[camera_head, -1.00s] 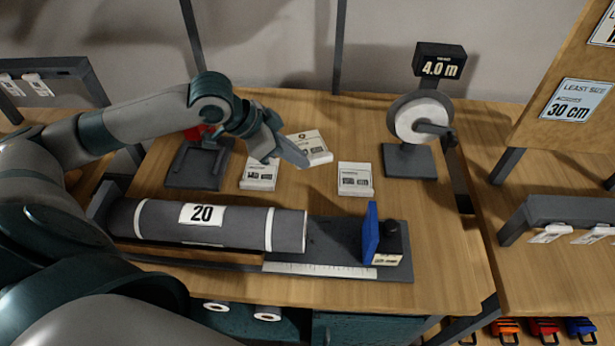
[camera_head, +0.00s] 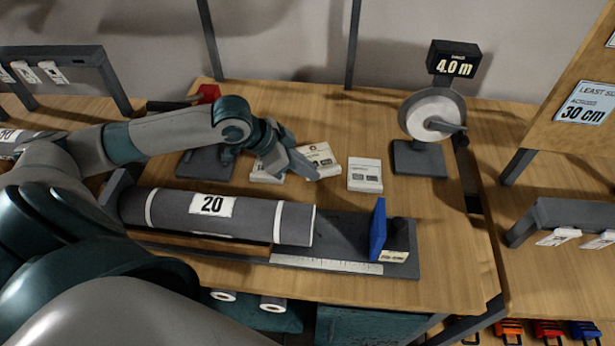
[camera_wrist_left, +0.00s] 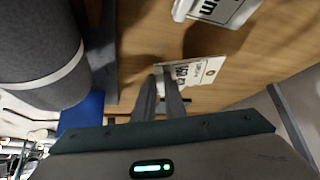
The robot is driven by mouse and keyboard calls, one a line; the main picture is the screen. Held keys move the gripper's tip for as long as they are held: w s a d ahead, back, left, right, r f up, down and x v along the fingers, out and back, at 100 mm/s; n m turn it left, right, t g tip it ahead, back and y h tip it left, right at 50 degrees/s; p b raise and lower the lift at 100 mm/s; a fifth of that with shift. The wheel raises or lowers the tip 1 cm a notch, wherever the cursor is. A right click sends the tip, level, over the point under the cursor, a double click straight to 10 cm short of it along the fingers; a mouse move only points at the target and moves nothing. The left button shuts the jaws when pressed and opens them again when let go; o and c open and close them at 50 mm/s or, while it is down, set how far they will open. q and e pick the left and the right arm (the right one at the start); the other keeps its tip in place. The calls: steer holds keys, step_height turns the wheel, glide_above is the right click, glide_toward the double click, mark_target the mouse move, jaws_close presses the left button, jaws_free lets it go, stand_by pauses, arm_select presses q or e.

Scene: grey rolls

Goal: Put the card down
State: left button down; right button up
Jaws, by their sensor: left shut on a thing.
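My left gripper (camera_head: 303,170) is shut on a white card (camera_head: 320,157), low over the table between two other white cards. In the left wrist view, the gripper's narrow fingertips (camera_wrist_left: 168,78) pinch the edge of the printed card (camera_wrist_left: 200,72), just above the wood or touching it; I cannot tell which. One other card (camera_head: 266,172) is partly hidden behind the gripper, and one card (camera_head: 365,175) lies to its right. My right gripper is not in view.
A grey roll labelled 20 (camera_head: 230,216) lies in front on a dark bed with a ruler (camera_head: 330,264) and an upright blue plate (camera_head: 378,230). A reel stand (camera_head: 430,116) under a 4.0 m display (camera_head: 454,64) is at the back right. Bare wood lies behind the cards.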

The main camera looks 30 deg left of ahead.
arm_select(q)
step_height(320, 180, down, 2)
steer(key=shift+f, duration=0.85)
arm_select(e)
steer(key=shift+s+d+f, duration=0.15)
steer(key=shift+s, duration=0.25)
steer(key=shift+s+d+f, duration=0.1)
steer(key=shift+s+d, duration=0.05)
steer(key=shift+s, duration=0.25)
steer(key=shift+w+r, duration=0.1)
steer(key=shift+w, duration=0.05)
arm_select(q)
steer(key=c, duration=1.8)
jaws_free()
steer(key=shift+f, duration=0.1)
